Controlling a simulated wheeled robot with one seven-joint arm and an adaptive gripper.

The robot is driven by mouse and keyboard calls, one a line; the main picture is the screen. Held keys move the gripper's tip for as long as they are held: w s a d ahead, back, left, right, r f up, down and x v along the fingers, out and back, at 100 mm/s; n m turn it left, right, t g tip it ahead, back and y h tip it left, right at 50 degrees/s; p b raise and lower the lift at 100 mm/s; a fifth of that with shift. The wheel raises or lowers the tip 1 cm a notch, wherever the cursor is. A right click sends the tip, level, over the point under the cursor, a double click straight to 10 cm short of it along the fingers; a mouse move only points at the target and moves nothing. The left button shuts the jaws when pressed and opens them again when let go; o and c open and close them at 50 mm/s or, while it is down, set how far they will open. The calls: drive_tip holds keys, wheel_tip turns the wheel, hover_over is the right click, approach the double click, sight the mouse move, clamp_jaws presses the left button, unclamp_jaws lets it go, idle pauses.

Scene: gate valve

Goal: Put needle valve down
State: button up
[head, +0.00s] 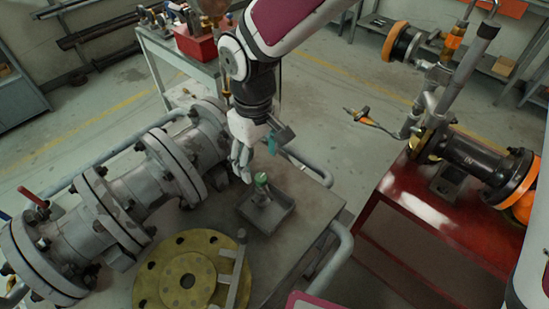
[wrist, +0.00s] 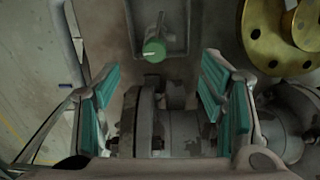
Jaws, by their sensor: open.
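The needle valve (head: 262,187), with a green round knob, sits in a small grey tray (head: 272,221) on the metal cart. In the wrist view the valve's green knob (wrist: 154,51) and grey stem show inside the tray (wrist: 178,25), beyond the fingers. My gripper (head: 255,160) is above and slightly behind the tray in the head view. Its teal-padded fingers are wide apart in the wrist view (wrist: 160,98), with nothing between the pads. The valve's lower body is partly hidden by the tray wall and the knob.
A large grey flanged pipe valve (head: 125,200) lies along the cart's left side. A yellow flange (head: 160,272) with a grey bar across it lies in front of the tray. A red bench (head: 420,215) with black and orange pipework stands at right. Bare cart top surrounds the tray's right side.

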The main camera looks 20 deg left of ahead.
drive_tip(key=shift+r, duration=0.1)
drive_tip(key=w+d+r+m+t, duration=0.1)
drive_tip(key=d+r+m, duration=0.2)
drive_tip(key=d+r, duration=0.6)
drive_tip(key=w+d+r+m+t, duration=0.1)
drive_tip(key=d+r+m+t, duration=0.3)
drive_tip(key=d, duration=0.9)
drive_tip(key=s+d+r+m, duration=0.2)
drive_tip(key=s+d+m, duration=0.1)
drive_tip(key=s+d, duration=0.2)
drive_tip(key=s+d+r+m, duration=0.3)
drive_tip(key=s+d, duration=0.3)
drive_tip(key=d, duration=0.3)
drive_tip(key=shift+s+d, duration=0.2)
drive_tip(key=shift+s, duration=0.1)
drive_tip(key=shift+r, duration=0.1)
